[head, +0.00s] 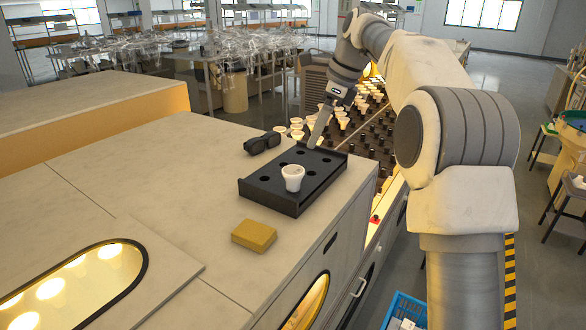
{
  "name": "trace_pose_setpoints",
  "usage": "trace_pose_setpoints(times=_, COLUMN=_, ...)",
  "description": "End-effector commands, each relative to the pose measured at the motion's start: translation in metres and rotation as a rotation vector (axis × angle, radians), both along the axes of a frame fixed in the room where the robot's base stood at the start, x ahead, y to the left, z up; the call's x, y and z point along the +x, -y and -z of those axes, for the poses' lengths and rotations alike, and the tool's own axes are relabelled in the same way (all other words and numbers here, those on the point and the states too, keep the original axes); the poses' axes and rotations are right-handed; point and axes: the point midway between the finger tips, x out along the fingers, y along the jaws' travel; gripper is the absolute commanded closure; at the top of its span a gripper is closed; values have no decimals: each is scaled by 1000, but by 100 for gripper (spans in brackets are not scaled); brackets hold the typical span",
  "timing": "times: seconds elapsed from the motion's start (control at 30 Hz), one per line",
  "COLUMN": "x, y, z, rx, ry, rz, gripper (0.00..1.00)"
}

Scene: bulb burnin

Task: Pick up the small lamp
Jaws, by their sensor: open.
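A small white lamp (293,178) stands upright in the front part of a black tray (268,197) with round holes, on the pale bench top. Several more white lamps (343,121) stand in a rack of dark sockets beyond the tray. My gripper (312,143) is above the far edge of the tray, beyond the lamp in the tray and apart from it. It is open, and I see nothing held in it. The fingers are small and seen edge-on, and part of the rack is hidden behind my arm.
A dark pair of glasses or similar object (262,143) lies left of the tray. A yellow block (254,235) lies in front of it. The bench top (150,190) is clear to the left. A blue crate (405,310) stands low at the front right.

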Motion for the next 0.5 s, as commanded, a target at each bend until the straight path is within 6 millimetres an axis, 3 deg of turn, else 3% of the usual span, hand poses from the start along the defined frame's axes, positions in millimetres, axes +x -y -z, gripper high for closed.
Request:
trace_pose_setpoints(times=0.1, x=15, y=-2, z=1, rx=35, ry=-47, rz=78, gripper=12)
trace_pose_setpoints(times=0.27, x=22, y=-5, z=8, rx=55, ry=-74, rz=125, gripper=12)
trace_pose_setpoints(times=0.5, x=27, y=-21, z=50, rx=55, ry=-79, rz=127, gripper=12)
